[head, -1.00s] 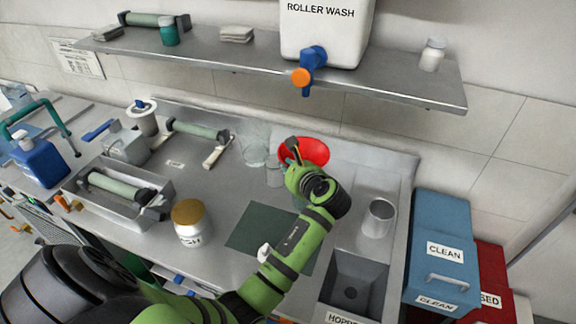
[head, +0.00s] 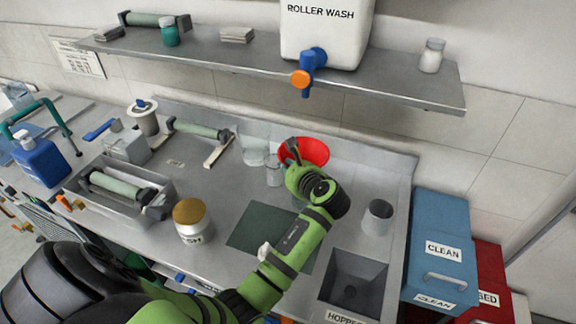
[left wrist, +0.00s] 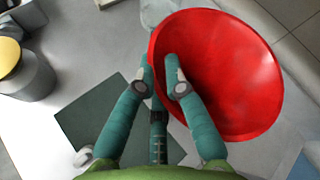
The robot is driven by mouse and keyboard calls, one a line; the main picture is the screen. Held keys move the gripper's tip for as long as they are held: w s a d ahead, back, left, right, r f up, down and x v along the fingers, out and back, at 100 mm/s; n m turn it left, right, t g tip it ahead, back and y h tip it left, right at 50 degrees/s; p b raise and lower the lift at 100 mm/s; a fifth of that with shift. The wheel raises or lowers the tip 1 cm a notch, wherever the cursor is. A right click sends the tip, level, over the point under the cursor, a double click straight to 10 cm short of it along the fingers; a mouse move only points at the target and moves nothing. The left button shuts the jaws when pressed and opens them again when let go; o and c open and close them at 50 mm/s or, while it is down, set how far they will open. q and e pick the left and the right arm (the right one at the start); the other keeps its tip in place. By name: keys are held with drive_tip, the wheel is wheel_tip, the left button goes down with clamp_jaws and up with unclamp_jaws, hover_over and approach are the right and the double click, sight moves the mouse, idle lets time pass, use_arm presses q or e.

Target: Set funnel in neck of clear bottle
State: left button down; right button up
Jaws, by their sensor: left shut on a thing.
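The red funnel (head: 312,151) is held at the back of the steel counter, its wide mouth showing. It also fills the upper right of the left wrist view (left wrist: 225,75). My left gripper (head: 292,158) is shut on the funnel at its rim or wall; its fingers (left wrist: 162,82) show against the near edge in the left wrist view. A clear glass vessel (head: 274,172) stands just left of the gripper, and another clear one (head: 255,150) stands behind it. I cannot tell for certain which is the clear bottle. The funnel's spout is hidden. My right gripper is not in view.
A gold-lidded jar (head: 191,222) and a dark green mat (head: 255,225) lie in front. A shelf (head: 260,66) with a tapped wash tank (head: 325,25) hangs above.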

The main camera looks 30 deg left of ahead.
use_arm(q)
drive_tip(key=shift+f, duration=0.55)
drive_tip(key=c, duration=1.6)
unclamp_jaws()
drive_tip(key=p+v, duration=0.3)
drive_tip(key=v, duration=0.8)
drive_tip(key=shift+r, duration=0.1)
